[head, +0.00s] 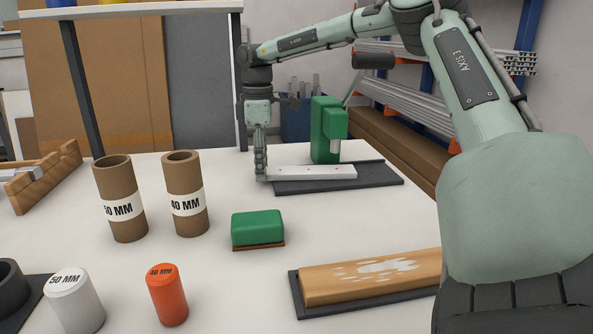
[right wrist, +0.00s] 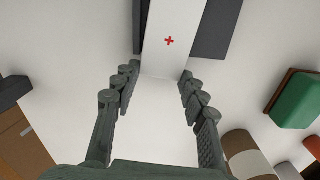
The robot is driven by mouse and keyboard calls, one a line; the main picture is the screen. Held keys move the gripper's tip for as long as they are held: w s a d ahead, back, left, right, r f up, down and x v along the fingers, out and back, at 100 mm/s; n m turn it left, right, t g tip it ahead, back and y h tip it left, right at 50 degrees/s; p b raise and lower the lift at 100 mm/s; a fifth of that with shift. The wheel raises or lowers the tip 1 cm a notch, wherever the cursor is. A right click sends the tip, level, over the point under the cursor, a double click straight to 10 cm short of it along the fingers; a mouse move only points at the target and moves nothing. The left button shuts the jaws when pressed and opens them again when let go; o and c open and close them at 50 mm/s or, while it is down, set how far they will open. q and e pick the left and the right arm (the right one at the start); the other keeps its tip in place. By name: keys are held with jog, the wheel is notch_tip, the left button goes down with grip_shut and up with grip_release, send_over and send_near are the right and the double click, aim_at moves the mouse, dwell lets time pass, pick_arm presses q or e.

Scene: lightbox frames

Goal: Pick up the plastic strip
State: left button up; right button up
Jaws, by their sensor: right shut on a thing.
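The plastic strip (head: 315,173) is long, flat and white. It lies along the front of a dark base plate (head: 385,178) at the back of the table, below a green press (head: 325,125). Its left end sticks out past the plate. My right gripper (head: 261,172) points down and is shut on that end. In the right wrist view the fingers (right wrist: 161,75) flank the end of the strip (right wrist: 180,30), which bears a red cross. Whether the strip is lifted off the plate, I cannot tell. My left gripper is out of view.
Two cardboard tubes (head: 185,195) stand left of centre, with a green block (head: 258,230) beside them. White (head: 75,300) and orange (head: 167,295) cylinders stand in front. A wooden board (head: 370,278) lies on a dark tray at front right. Table around the gripper is clear.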

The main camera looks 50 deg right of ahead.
jog(key=shift+r, duration=0.5)
jog(key=r, duration=0.1)
jog(key=a+r, duration=0.1)
jog(key=r, duration=0.1)
jog(key=shift+r+b, duration=0.3)
jog(key=shift+b, duration=0.1)
pick_arm(q)
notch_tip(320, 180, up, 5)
jog(key=b, duration=0.1)
pick_arm(e)
jog(key=s+a+r, duration=0.2)
jog(key=a+r, duration=0.4)
jog(key=a, duration=0.4)
pick_arm(q)
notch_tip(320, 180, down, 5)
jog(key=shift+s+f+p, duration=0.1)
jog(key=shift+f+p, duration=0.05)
jog(key=shift+p, duration=0.8)
pick_arm(e)
jog(key=s+d+f+n, duration=0.1)
jog(key=s+d+f, duration=0.3)
jog(key=s, duration=0.1)
jog(key=shift+s+d+f+n, duration=0.15)
jog(key=shift+s+f+n, duration=0.15)
jog(key=shift+s, duration=0.05)
pick_arm(q)
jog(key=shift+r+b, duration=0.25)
jog(key=shift+b, duration=0.05)
pick_arm(e)
jog(key=shift+f, duration=0.15)
